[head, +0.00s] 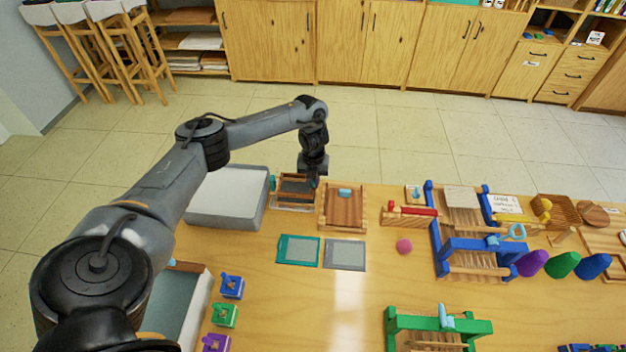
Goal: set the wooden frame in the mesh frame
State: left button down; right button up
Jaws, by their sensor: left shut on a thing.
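My left gripper (313,181) reaches down at the back of the table, shut on the right side of a small wooden frame (291,179). The frame is by the right edge of the grey-white tray, and a dark grey surface shows inside it. A small teal part shows at its left side. The gripper hides its right edge, and I cannot tell whether it touches what is beneath it. A teal-rimmed mesh panel (298,262) and a grey-rimmed panel (344,265) lie flat in front; I cannot tell which piece is the mesh frame. My right gripper is not in view.
The grey-white tray (262,213) stands left of the held frame. A wooden board with a light blue handle (343,213) lies close on its right. A pink ball (404,246) and a blue press (437,233) are further right. The table's front middle is clear.

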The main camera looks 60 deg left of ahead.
pick_arm(q)
jog(key=shift+f, duration=0.2)
dwell(0.5)
jog(key=shift+f, duration=0.4)
jog(key=shift+f+b, duration=0.1)
jog(key=shift+b, duration=0.25)
jog(key=shift+f, duration=0.1)
dwell(0.5)
jog(key=shift+f, duration=0.6)
dwell(0.8)
jog(key=c, duration=1.1)
grip_release()
jog(key=shift+o, duration=0.2)
